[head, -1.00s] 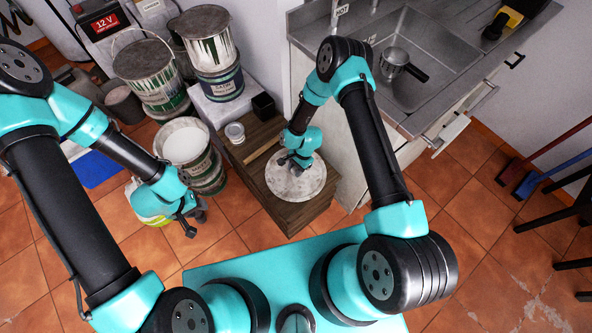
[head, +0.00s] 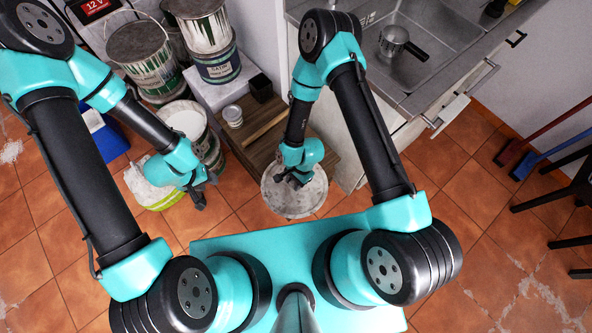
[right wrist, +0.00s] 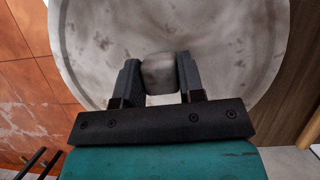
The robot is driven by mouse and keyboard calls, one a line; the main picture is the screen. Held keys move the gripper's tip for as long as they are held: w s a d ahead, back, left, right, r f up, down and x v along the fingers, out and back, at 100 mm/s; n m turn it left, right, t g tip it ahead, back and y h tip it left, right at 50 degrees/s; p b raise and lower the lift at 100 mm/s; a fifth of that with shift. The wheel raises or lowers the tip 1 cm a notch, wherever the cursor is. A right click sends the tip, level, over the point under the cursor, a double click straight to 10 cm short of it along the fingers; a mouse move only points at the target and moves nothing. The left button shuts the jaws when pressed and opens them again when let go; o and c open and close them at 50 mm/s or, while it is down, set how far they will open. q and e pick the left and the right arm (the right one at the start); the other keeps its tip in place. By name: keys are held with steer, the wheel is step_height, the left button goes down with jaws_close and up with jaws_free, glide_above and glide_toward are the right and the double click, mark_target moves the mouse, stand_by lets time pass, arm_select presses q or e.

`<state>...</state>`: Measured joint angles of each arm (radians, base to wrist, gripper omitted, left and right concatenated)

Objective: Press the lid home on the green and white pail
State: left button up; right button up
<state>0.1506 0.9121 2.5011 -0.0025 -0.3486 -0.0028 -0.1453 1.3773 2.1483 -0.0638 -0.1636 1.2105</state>
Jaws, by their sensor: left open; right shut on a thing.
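The round, stained grey-white lid (head: 290,206) is held by my right gripper (head: 291,177), at the near edge of the wooden box and partly over the floor in the head view. In the right wrist view my right gripper (right wrist: 160,80) is shut on the lid's square knob (right wrist: 160,73), and the lid (right wrist: 100,50) fills much of the view. A white and lime-green pail (head: 146,188) stands on the floor at left, partly hidden by my left arm. My left gripper (head: 205,190) is open, just right of that pail. The pail's top is mostly hidden.
An open tin of white paint (head: 185,118) stands behind the pail. A wooden box (head: 262,150) carries a small white pot (head: 232,114). More tins (head: 147,58) stand at the back left. A sink counter (head: 405,85) is at right.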

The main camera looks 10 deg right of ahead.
steer(key=shift+s+a, duration=0.1)
steer(key=shift+s, duration=0.35)
steer(key=o, duration=0.5)
steer(key=shift+c, duration=1.1)
steer(key=w+a+r+n+g+h, duration=0.1)
steer(key=w+r+n, duration=0.3)
steer(key=w+r, duration=1.05)
steer(key=w+r+n+g+h, duration=0.15)
steer(key=w+r+n, duration=0.25)
steer(key=w+r, duration=1.05)
steer(key=s+d+r+n, duration=0.1)
steer(key=d+r, duration=0.2)
steer(key=r, duration=0.7)
steer(key=s+d+r+m, duration=0.1)
steer(key=s+d+r, duration=0.1)
steer(key=d, duration=1.1)
steer(key=shift+s+t, duration=0.45)
steer(key=shift+s, duration=0.2)
steer(key=shift+a, duration=0.1)
